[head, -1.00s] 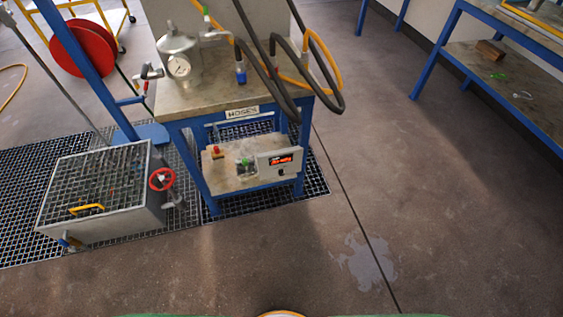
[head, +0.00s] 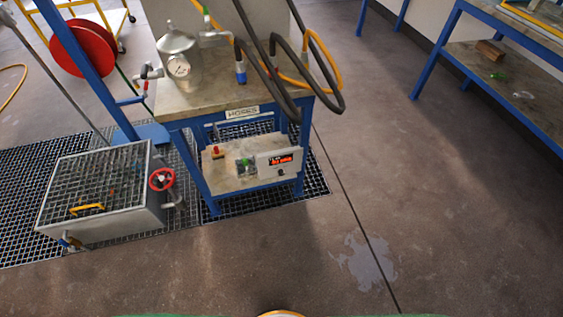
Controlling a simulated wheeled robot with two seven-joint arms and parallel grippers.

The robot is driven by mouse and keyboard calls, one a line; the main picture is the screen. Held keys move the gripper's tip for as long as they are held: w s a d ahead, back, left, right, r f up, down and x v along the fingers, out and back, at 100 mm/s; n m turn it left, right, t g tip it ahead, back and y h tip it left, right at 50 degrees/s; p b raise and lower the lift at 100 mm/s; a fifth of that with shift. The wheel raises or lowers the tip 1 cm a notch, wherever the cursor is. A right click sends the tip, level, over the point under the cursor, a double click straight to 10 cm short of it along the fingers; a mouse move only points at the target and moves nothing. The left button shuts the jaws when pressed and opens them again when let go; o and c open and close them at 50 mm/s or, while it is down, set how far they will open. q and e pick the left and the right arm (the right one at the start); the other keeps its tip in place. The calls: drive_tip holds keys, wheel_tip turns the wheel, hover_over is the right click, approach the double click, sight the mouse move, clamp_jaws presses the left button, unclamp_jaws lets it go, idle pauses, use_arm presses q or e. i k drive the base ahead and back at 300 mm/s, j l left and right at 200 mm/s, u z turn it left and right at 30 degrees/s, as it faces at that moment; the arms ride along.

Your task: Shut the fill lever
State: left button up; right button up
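A silver vessel (head: 180,58) with a round gauge (head: 179,66) on its front stands on the bench (head: 205,102) labelled HOSES. At its left side is a pipe fitting with a small red-ended lever (head: 148,70). At its upper right is a pipe fitting with a green-ended lever (head: 206,15), which points up. I cannot tell which of these is the fill lever, as no label on them is readable. Neither of my grippers is in view.
Black hoses (head: 290,90) and an orange hose (head: 325,60) loop over the bench's right edge. A grated tank (head: 107,220) with a red handwheel (head: 162,179) stands at left. A control box (head: 281,163) sits on the lower shelf. The front floor is open, with a wet patch (head: 365,262).

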sight(66, 245)
drive_tip(key=i+j+u, duration=0.1)
drive_tip(key=j+u, duration=0.3)
drive_tip(key=i+j+u, duration=0.25)
drive_tip(key=j+u, duration=0.15)
drive_tip(key=j, duration=0.15)
drive_tip(key=i+j+u, duration=0.25)
drive_tip(key=j+u, duration=0.15)
drive_tip(key=i+j+u, duration=0.25)
drive_tip(key=u, duration=0.15)
drive_tip(key=i+j+u, duration=0.4)
drive_tip(key=k+l, duration=0.05)
